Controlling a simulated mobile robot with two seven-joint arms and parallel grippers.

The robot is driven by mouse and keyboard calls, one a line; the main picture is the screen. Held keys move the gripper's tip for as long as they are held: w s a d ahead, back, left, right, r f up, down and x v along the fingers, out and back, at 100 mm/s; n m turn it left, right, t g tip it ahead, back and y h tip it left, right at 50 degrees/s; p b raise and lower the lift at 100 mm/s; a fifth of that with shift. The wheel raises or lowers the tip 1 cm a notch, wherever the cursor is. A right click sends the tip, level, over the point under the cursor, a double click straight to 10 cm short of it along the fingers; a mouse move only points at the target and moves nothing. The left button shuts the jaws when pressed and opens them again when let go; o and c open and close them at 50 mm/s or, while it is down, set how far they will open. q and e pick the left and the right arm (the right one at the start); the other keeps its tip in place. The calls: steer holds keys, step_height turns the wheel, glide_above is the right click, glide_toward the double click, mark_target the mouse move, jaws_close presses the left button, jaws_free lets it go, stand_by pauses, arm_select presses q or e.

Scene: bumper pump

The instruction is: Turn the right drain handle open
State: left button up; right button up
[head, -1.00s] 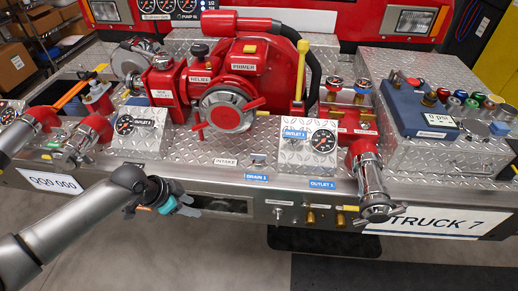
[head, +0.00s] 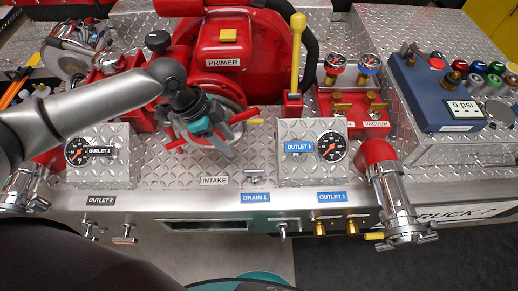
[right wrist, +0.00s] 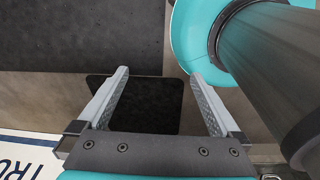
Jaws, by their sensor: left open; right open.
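A blue "DRAIN 1" label (head: 255,198) is on the bumper's front edge. A small metal T-handle (head: 253,178) sits on the deck just behind it, and a small metal lever (head: 281,228) is on the front panel below it and to the right. I cannot tell which one is the right drain handle. My left gripper (head: 226,146) is open over the intake cap, in front of the red pump (head: 262,60); contact is unclear. My right gripper (right wrist: 160,75) is open and empty in the right wrist view, over the dark floor; no handle is visible between its fingers.
Two brass knobs (head: 334,227) stand right of the lever. A red-and-chrome outlet elbow (head: 391,200) juts out farther right. The gauge box marked "OUTLET 1" (head: 299,173) stands behind. A white number plate (right wrist: 25,152) shows in the right wrist view. Open floor lies in front of the bumper.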

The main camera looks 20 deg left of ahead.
arm_select(q)
steer(key=b, duration=0.2)
glide_toward(254, 170)
steer(key=x, duration=0.7)
steer(key=shift+s+f, duration=0.1)
steer(key=shift+d+f+b, duration=0.3)
steer(key=shift+f, duration=0.4)
arm_select(e)
steer(key=s+f, duration=0.1)
steer(key=s+a+f, duration=0.1)
steer(key=shift+s+f, duration=0.15)
steer(key=shift+f, duration=0.2)
steer(key=shift+d, duration=0.25)
arm_select(q)
jaws_close()
